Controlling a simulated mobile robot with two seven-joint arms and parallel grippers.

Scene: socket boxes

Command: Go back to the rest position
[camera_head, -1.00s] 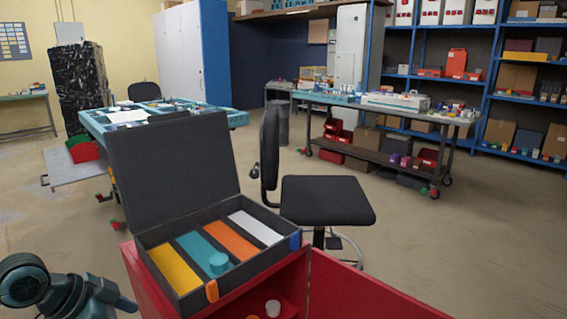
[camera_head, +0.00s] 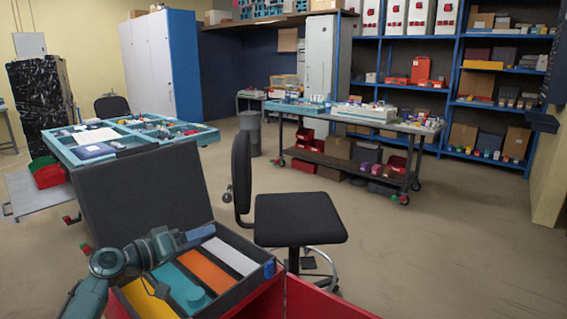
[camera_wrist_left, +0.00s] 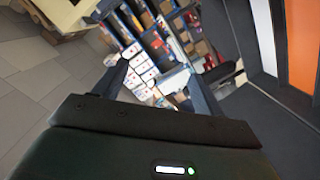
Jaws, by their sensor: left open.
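My left gripper (camera_head: 198,234) is over the rear left part of the open dark box (camera_head: 240,286), in front of its raised lid (camera_head: 140,195). In the left wrist view its two fingers (camera_wrist_left: 160,92) are spread with nothing between them. The box holds yellow (camera_head: 143,300), teal (camera_head: 172,283), orange (camera_head: 206,271) and white (camera_head: 230,256) strips. My left arm covers part of the box's left side. My right gripper is in no view.
The box stands on a red cabinet (camera_head: 300,300). A black chair (camera_head: 300,218) is close on the right. A teal-topped worktable (camera_head: 75,155) stands behind on the left, and a long bench (camera_head: 350,122) farther back. Open floor (camera_head: 440,230) lies on the right.

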